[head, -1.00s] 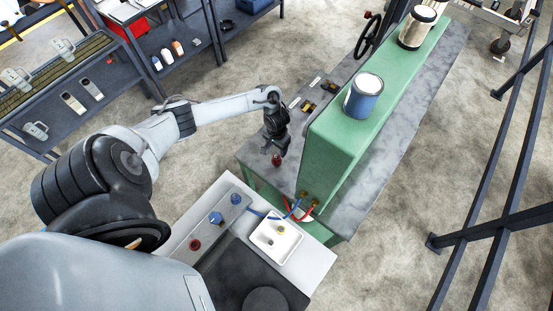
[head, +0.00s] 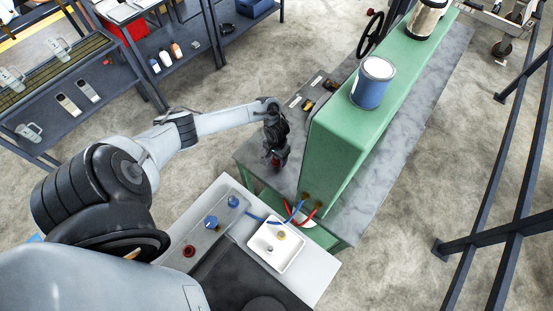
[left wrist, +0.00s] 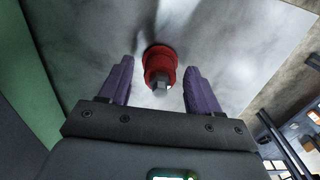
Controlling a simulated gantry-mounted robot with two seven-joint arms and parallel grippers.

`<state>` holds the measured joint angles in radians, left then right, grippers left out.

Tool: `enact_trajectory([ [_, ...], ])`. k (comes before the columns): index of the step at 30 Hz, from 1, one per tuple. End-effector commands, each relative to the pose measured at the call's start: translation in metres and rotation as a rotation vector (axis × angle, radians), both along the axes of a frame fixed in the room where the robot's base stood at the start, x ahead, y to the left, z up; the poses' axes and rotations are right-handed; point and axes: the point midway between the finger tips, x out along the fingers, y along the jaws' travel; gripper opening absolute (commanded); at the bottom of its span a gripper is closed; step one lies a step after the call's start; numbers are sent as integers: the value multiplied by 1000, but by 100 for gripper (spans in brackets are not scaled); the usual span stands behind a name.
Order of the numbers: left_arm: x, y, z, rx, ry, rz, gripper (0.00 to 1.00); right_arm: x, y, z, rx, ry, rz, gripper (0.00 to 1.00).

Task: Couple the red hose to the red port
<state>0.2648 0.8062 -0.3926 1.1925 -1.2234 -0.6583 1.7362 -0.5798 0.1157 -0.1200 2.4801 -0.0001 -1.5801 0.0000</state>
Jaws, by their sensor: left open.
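A red fitting (left wrist: 160,68) with a bare metal tip stands on the grey tabletop in the left wrist view. It also shows in the head view (head: 276,162), partly covered by my gripper. My left gripper (head: 277,160) is over it, open, with the two purple fingers (left wrist: 159,85) on either side and a gap to each. The red hose (head: 316,212) loops at the green cabinet's near end, by brass fittings; I cannot tell whether it joins the red fitting. The red port (head: 189,251) is on a grey block (head: 203,241). My right gripper is not in view.
Blue fittings (head: 211,222) are on the same block, with a blue hose (head: 270,219) near them. A white tray (head: 258,248) holds a small brass-coloured piece. The green cabinet (head: 335,150) stands close right of my gripper, with a blue can (head: 371,88) on top.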

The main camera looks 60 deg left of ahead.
Motion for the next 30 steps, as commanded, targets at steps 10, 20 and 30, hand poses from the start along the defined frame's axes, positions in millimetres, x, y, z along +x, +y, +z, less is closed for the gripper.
enact_trajectory([
  [10,0,0,0,0,0,0,63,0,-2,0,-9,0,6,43],
  [20,0,0,1,0,0,0,63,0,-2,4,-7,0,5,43],
  [30,0,0,0,0,0,1,63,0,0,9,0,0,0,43],
])
